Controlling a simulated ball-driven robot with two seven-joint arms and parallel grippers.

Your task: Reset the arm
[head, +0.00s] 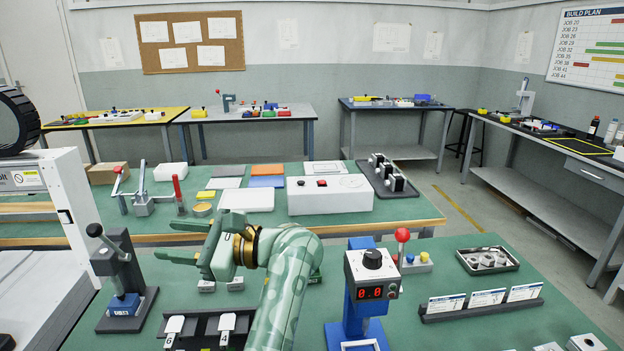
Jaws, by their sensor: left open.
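My left gripper (178,241) shows in the head view, left of centre above the green worktable (440,325). It points to the left with its two green fingers apart, and nothing shows between them. My green patterned left arm rises from the bottom edge and covers part of the table and a black tray behind it. My right gripper does not show in this view. No screwdriver can be made out.
A lever press (122,280) stands at left. A black card rack (480,303) and a parts tray (487,260) lie at right. A second green bench (400,210) stands behind.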

